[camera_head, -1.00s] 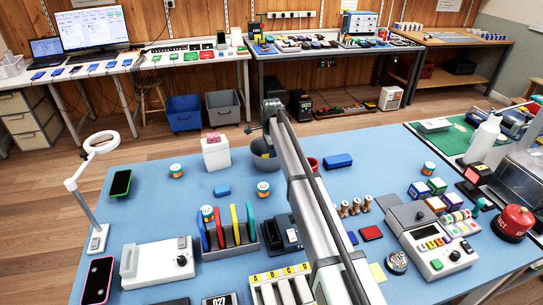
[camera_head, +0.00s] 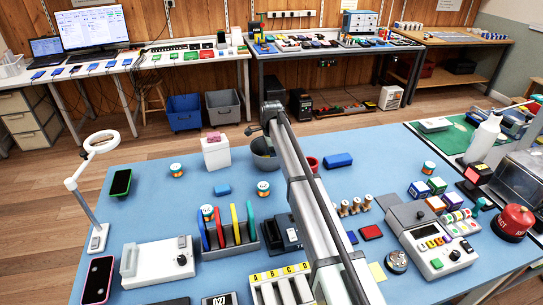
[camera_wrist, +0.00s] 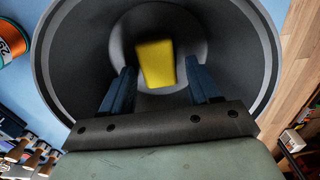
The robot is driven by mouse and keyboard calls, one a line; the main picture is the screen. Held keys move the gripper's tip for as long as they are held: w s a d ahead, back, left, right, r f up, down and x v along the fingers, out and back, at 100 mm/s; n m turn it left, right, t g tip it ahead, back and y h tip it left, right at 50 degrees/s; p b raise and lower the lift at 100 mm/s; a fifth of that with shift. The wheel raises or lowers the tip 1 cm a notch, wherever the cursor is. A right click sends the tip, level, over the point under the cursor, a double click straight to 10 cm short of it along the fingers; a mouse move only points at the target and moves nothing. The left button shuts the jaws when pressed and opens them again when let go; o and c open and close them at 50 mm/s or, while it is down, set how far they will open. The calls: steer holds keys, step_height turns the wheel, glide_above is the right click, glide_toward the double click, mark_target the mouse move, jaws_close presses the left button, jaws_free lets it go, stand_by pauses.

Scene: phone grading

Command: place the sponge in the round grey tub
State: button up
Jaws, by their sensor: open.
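The sponge (camera_wrist: 155,62) is a yellow block inside the round grey tub (camera_wrist: 62,62), in front of the tub's paler floor. I cannot tell whether it rests flat on the floor. My gripper (camera_wrist: 160,72) is open, with its two dark blue fingers reaching down into the tub mouth. The fingers are on either side of the sponge in the wrist view, with gaps showing. In the head view the tub (camera_head: 264,162) stands on the blue table behind my arm, which partly covers it.
A white bin (camera_head: 215,154) stands left of the tub. A small blue block (camera_head: 222,190) and an orange-and-white spool (camera_head: 263,189) lie in front. A red cup (camera_head: 312,163) and a blue box (camera_head: 338,160) are to the right. The left-middle table is fairly clear.

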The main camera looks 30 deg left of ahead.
step_height(320, 180, up, 12)
steer(key=shift+r, duration=0.15)
stand_by(0.4)
steer(key=shift+d, duration=0.1)
